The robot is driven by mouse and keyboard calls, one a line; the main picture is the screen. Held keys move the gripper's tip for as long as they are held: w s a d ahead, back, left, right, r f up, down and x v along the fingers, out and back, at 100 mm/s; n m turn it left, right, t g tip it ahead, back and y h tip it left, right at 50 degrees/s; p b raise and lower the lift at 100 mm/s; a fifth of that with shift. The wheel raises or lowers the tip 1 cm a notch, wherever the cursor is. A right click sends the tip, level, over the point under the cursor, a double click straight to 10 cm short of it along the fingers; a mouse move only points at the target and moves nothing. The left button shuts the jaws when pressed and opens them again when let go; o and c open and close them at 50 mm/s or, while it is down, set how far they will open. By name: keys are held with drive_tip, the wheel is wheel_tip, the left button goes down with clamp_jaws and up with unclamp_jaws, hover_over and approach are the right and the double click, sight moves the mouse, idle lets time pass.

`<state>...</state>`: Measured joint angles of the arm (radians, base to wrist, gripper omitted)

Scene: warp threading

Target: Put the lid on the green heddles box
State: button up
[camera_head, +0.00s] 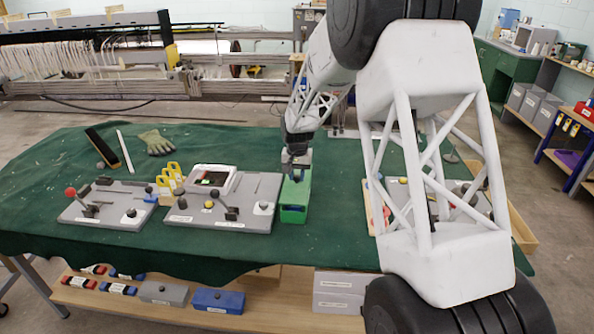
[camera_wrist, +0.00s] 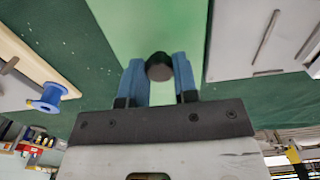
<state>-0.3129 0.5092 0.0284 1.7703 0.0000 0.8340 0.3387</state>
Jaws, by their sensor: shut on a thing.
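The green heddles box (camera_head: 293,213) stands on the green cloth of the table, right of the middle grey board. My gripper (camera_head: 297,172) points down over the box. In the wrist view, my gripper (camera_wrist: 160,80) has its blue fingers shut on the dark round knob (camera_wrist: 159,66) of the light green lid (camera_wrist: 140,25). The lid fills the upper middle of that view and hides what is under it. I cannot tell whether the lid touches the box rim or hangs just above it.
A grey board (camera_head: 222,222) with levers and knobs lies close left of the box, and another (camera_head: 105,212) farther left. A wooden tray (camera_head: 522,232) lies to the right, partly behind my arm. A blue spool (camera_wrist: 50,98) shows in the wrist view. Cloth behind the box is mostly free.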

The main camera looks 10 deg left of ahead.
drive_tip(key=shift+f, duration=0.8)
drive_tip(key=shift+f, duration=0.5)
idle(2.2)
drive_tip(key=o, duration=1.5)
drive_tip(key=shift+o, duration=0.2)
drive_tip(key=shift+r, duration=0.15)
drive_tip(key=shift+r, duration=3.35)
clamp_jaws()
